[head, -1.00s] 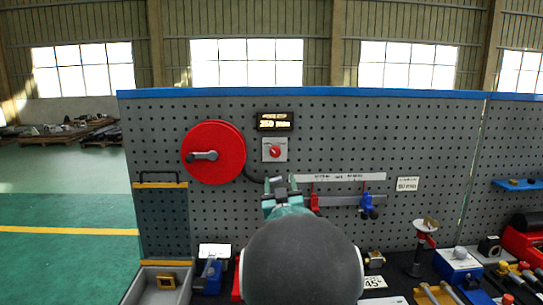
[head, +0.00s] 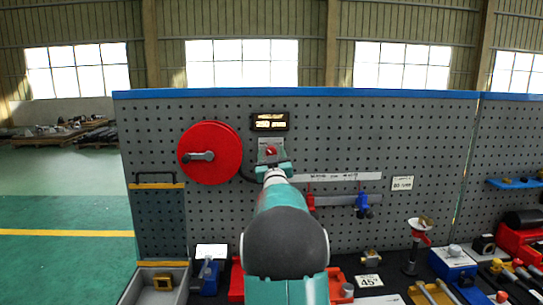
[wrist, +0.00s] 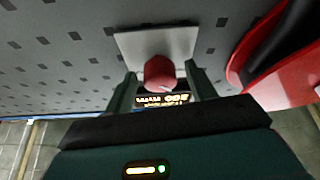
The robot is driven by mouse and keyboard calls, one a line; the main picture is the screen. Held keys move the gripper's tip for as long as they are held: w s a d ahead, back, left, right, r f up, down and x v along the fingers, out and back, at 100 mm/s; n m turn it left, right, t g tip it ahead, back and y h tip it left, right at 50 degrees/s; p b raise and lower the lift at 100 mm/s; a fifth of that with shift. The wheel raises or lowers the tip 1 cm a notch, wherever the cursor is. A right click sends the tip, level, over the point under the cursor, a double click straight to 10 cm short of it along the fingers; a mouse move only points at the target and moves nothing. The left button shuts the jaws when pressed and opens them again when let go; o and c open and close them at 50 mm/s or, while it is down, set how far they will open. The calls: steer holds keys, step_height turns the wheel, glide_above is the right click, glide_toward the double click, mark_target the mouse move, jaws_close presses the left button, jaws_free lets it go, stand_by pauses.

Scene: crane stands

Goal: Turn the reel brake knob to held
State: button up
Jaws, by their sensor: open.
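The reel brake knob is a small red knob (head: 270,152) on a pale square plate (head: 264,144) on the pegboard. It also shows in the wrist view as a red cylinder (wrist: 159,73) with a light mark on its face, in front of its plate (wrist: 150,43). My gripper (head: 270,160) is at the knob. In the wrist view my gripper (wrist: 158,88) is open, one finger on each side of the knob, with small gaps visible. The red reel (head: 222,140) with a grey crank is left of the knob; part of it shows in the wrist view (wrist: 290,75).
A lit display (head: 269,122) sits just above the knob. A ruler rail with red and blue clamps (head: 362,203) is to the lower right. The bench below holds a grey tray (head: 135,288) and several tools.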

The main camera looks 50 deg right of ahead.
steer(key=shift+c, duration=0.5)
steer(key=c, duration=0.9)
steer(key=shift+f+m+g+h, duration=0.1)
steer(key=shift+m+g+h, duration=0.2)
steer(key=shift+m, duration=0.4)
steer(key=m+g, duration=0.1)
steer(key=m, duration=0.3)
steer(key=m+g+h, duration=0.1)
steer(key=m+g, duration=0.1)
steer(key=m, duration=0.2)
steer(key=m+g+h, duration=0.1)
steer(key=m+g, duration=0.1)
steer(key=m, duration=0.1)
steer(key=shift+w+a+m, duration=0.1)
steer(key=shift+w+m, duration=0.05)
steer(key=shift+m, duration=0.25)
steer(key=m+g, duration=0.1)
steer(key=m, duration=0.1)
steer(key=m+g, duration=0.1)
steer(key=m, duration=0.2)
steer(key=shift+g+y, duration=0.3)
steer(key=m, duration=0.2)
steer(key=m+g+y, duration=0.1)
steer(key=m, duration=0.1)
steer(key=shift+r+m, duration=0.2)
steer(key=shift+m, duration=0.1)
